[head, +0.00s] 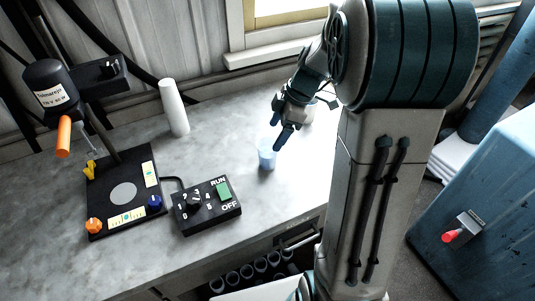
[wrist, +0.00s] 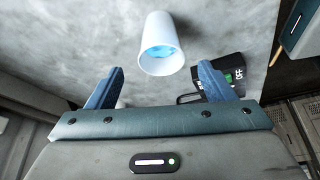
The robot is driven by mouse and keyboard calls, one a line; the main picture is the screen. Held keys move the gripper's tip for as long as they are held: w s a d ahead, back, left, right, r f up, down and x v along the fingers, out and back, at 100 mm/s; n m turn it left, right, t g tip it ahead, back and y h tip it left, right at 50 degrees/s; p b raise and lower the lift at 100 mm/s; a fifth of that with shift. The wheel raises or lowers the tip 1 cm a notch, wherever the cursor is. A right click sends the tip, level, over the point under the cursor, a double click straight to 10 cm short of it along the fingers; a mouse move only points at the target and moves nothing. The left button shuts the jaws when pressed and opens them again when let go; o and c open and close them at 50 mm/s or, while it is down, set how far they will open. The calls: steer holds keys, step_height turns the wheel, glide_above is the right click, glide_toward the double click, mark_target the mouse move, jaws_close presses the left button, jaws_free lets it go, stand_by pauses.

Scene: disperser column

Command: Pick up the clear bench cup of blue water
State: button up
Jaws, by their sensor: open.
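The clear bench cup of blue water (head: 267,155) stands upright on the grey bench, looking pale blue. In the wrist view the cup (wrist: 160,45) looks whitish, with blue water showing at its near end. It lies beyond the fingertips, about midway between them. My gripper (head: 280,136) is open and empty, just above and slightly right of the cup in the head view. Both of its blue fingers (wrist: 160,80) show apart in the wrist view, with nothing between them. I see no contact with the cup.
A black control box (head: 207,207) sits left and in front of the cup. A white cylinder (head: 174,108) stands at the back left. A disperser (head: 50,85) rises over its black base (head: 125,190). A pale container (head: 302,113) is partly hidden behind my gripper.

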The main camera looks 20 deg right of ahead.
mark_target(265, 150)
steer(key=p+x, duration=0.1)
steer(key=x, duration=0.7)
steer(key=shift+a, duration=0.1)
steer(key=c, duration=1.1)
